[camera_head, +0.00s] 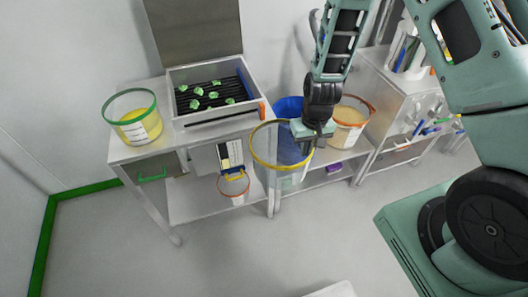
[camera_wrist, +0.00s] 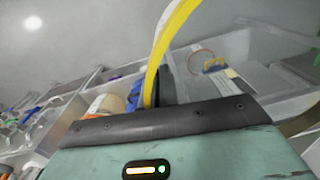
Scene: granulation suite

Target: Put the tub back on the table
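A clear tub with a yellow rim (camera_head: 280,172) hangs from my gripper (camera_head: 308,133), in front of the tables and above the floor. It looks empty and slightly tilted. My gripper is shut on the right side of its rim. In the wrist view the yellow rim (camera_wrist: 162,48) runs down to the fingers, which are mostly hidden behind the gripper body. The left table (camera_head: 128,152) has a steel top and a lower shelf. A lower table (camera_head: 358,150) stands right of it, partly hidden by the tub and my arm.
On the left table are a green-rimmed tub (camera_head: 136,124) with yellow contents and an open slatted box (camera_head: 214,92). A blue tub (camera_head: 287,106) and an orange-rimmed tub (camera_head: 350,118) stand behind my gripper. Another orange-rimmed tub (camera_head: 233,188) is low down.

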